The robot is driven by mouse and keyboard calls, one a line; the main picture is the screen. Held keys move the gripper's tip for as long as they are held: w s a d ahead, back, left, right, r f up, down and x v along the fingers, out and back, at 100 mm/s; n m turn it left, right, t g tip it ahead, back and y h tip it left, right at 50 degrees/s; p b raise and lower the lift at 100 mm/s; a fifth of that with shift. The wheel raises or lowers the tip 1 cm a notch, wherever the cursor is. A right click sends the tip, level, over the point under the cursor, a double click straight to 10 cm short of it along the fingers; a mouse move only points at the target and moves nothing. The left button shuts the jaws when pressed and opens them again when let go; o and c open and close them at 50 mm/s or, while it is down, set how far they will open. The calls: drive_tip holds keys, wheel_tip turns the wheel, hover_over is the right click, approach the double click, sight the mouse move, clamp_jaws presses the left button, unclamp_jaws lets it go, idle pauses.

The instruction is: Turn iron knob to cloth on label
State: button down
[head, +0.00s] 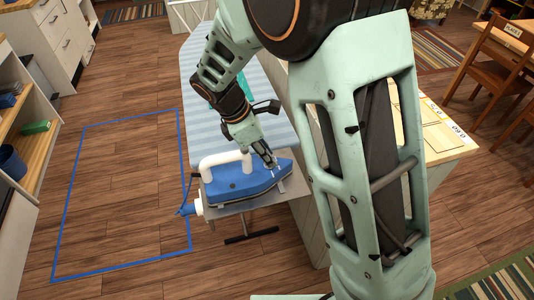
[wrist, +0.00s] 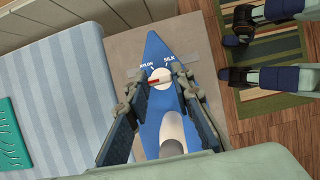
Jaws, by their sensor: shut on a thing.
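The blue iron (head: 232,187) with a white handle (head: 226,160) rests on the grey end plate of the ironing board. My gripper (head: 272,166) reaches down onto the iron's top, ahead of the handle. In the wrist view, the small white iron knob (wrist: 161,75) with a red mark sits between my fingers (wrist: 162,84), which are shut on it. The label words NYLON, left of the knob, and SILK, right of it, are readable. The red mark's exact direction is hard to tell.
The striped ironing board (head: 200,85) extends behind the iron, with a teal cloth (wrist: 12,133) on it. A wooden table (head: 440,130) with labels stands at the right. Shelves (head: 25,140) stand at the left. Blue tape (head: 120,262) outlines clear floor.

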drive_tip(key=shift+m, duration=0.3)
drive_tip(key=m+g+p, duration=0.1)
drive_tip(key=m+g, duration=0.1)
drive_tip(key=m, duration=0.3)
drive_tip(key=shift+w, duration=0.2)
drive_tip(key=m+g, duration=0.1)
drive_tip(key=m, duration=0.2)
drive_tip(key=m+g+y+p, duration=0.1)
drive_tip(key=m, duration=0.2)
drive_tip(key=shift+w+d+m, duration=0.1)
drive_tip(key=shift+w+m, duration=0.05)
drive_tip(key=shift+m, duration=0.15)
drive_tip(key=m+y, duration=0.1)
drive_tip(key=m, duration=0.1)
drive_tip(key=m+g, duration=0.1)
drive_tip(key=m, duration=0.2)
drive_tip(key=shift+d+m+g+y, duration=0.15)
drive_tip(key=shift+m+g+y, duration=0.15)
drive_tip(key=shift+y, duration=0.1)
drive_tip(key=m+y, duration=0.2)
drive_tip(key=m, duration=0.3)
drive_tip(key=shift+d+m, duration=0.1)
drive_tip(key=shift+m, duration=0.3)
drive_tip(key=c, duration=1.7)
unclamp_jaws()
